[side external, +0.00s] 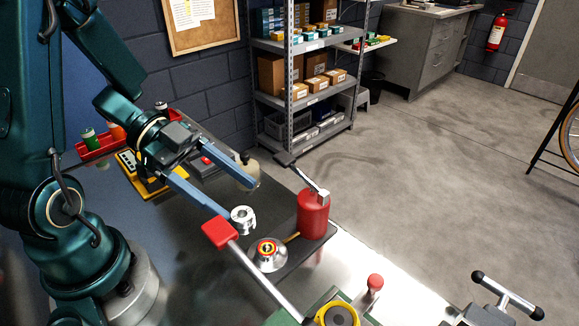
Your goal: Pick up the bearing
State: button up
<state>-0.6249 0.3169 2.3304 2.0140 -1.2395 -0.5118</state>
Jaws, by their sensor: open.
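A small silver ring-shaped part (242,219), which looks like the bearing, sits on the dark mat (190,228). My gripper (240,208) has two long blue fingers spread wide apart. It is open and appears empty. In this view the silver part shows between the fingertips, close to the nearer one; I cannot tell how far the fingers are above it.
A silver domed object (269,256) with a red and yellow top stands close in front. A red cylinder (313,214) stands to the right. A red-ended bar (221,233) crosses close by.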

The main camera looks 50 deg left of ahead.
send_near(271, 251)
jog(key=shift+x, duration=1.15)
jog(key=shift+f+x, duration=0.2)
jog(key=shift+x, duration=2.35)
jog(key=shift+w+a, duration=0.1)
jog(key=shift+a, duration=0.05)
grip_shut()
